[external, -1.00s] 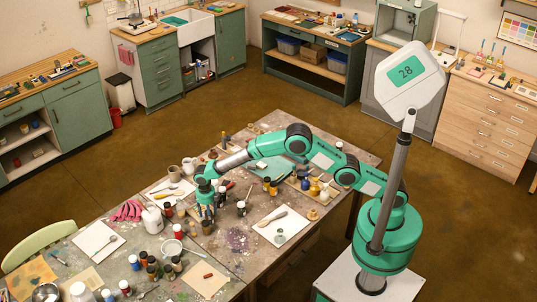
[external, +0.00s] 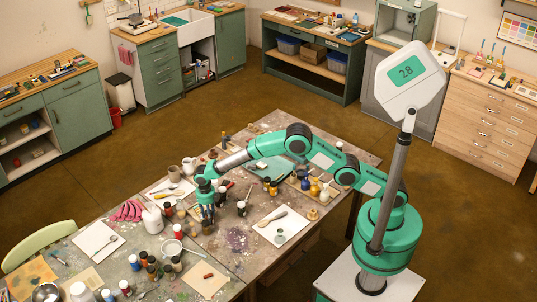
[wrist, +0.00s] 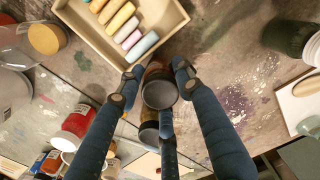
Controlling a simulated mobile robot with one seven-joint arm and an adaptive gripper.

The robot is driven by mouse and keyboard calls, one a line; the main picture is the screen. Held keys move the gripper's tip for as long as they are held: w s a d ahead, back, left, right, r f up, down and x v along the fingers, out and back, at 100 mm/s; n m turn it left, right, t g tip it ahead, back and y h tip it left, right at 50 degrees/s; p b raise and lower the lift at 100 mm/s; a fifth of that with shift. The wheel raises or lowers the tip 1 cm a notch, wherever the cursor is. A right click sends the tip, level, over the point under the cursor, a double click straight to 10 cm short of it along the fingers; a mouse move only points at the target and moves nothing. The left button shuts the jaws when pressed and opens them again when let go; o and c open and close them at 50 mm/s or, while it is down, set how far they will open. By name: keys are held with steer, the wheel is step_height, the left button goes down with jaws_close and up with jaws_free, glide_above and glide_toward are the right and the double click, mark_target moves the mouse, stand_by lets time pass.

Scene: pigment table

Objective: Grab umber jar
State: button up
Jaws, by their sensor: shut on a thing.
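My gripper (external: 206,211) is low over the cluttered table in the external view. In the wrist view its fingers (wrist: 156,86) are closed around a small jar with a dark grey lid (wrist: 159,95). A brownish strip of the jar's side shows above the lid, which fits the umber jar; no label is readable. A second dark-lidded jar (wrist: 149,135) is close by, partly hidden behind a finger. In the external view the fingers and clutter hide the held jar, and I cannot tell whether it touches the table.
A tray of pastel sticks (wrist: 91,12) lies just beyond the fingertips. A red jar (wrist: 73,128) and other jars crowd the left. A dark green container (wrist: 288,33) is at the right. The bare tabletop (wrist: 235,70) right of the fingers is clear.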

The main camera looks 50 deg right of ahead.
steer(key=shift+r, duration=0.2)
steer(key=shift+r+p, duration=0.65)
steer(key=shift+r, duration=0.85)
steer(key=shift+s+d+r, duration=0.1)
steer(key=shift+s+r, duration=0.05)
steer(key=shift+r, duration=0.05)
steer(key=s+d+r+p, duration=0.1)
steer(key=s+d+p, duration=0.2)
steer(key=s+d, duration=0.6)
steer(key=s, duration=0.3)
steer(key=shift+s, duration=0.3)
steer(key=shift+d+r, duration=0.1)
